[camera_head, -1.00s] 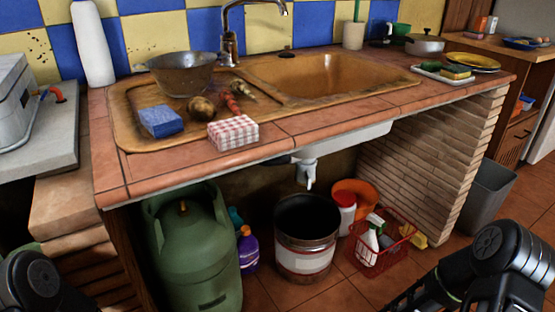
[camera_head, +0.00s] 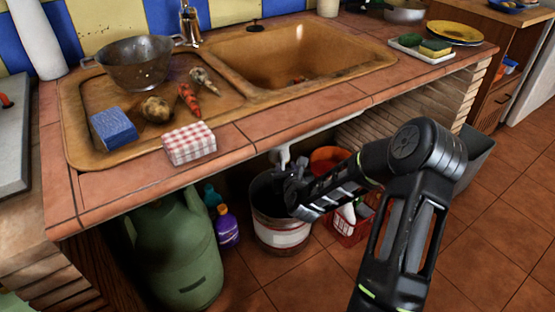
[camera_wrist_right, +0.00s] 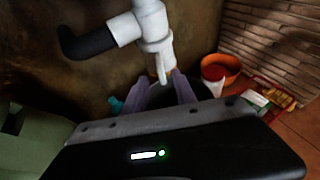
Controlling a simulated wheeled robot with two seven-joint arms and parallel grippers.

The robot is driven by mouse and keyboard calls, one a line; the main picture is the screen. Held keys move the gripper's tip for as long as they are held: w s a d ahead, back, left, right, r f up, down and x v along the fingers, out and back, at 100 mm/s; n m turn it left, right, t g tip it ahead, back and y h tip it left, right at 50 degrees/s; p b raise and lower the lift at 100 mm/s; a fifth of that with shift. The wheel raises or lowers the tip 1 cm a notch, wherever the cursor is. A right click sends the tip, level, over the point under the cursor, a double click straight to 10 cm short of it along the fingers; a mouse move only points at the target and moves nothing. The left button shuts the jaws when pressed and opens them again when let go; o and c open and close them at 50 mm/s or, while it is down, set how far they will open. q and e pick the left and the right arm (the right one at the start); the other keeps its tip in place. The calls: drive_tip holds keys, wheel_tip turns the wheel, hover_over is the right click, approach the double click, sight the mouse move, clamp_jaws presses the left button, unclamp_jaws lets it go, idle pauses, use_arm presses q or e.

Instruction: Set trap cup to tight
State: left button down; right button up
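The white drain trap hangs under the sink, with its cup (camera_head: 284,158) partly hidden by my right gripper in the head view. In the right wrist view the white trap (camera_wrist_right: 152,22) has a dark elbow pipe on its left and a narrow white lower end. My right gripper (camera_head: 292,186) reaches in under the counter, just below the trap and above the bucket. In the wrist view its two fingers (camera_wrist_right: 164,88) stand apart, with the lower end of the trap appearing between them. I cannot tell whether they touch it. My left gripper is out of view.
A metal bucket (camera_head: 282,235) stands below the trap. A green gas cylinder (camera_head: 170,255) and a purple bottle (camera_head: 228,228) are left of it. An orange bowl (camera_head: 328,155) and a red basket (camera_head: 350,232) are to the right. The sink counter (camera_head: 240,150) overhangs them.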

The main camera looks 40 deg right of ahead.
sight(283, 162)
drive_tip(key=b+x, duration=0.1)
drive_tip(key=x, duration=0.6)
drive_tip(key=shift+w+d+f+b, duration=0.15)
drive_tip(key=shift+w+f+b, duration=0.1)
drive_tip(key=shift+w+b, duration=0.1)
drive_tip(key=shift+c, duration=0.4)
clamp_jaws()
idle(1.0)
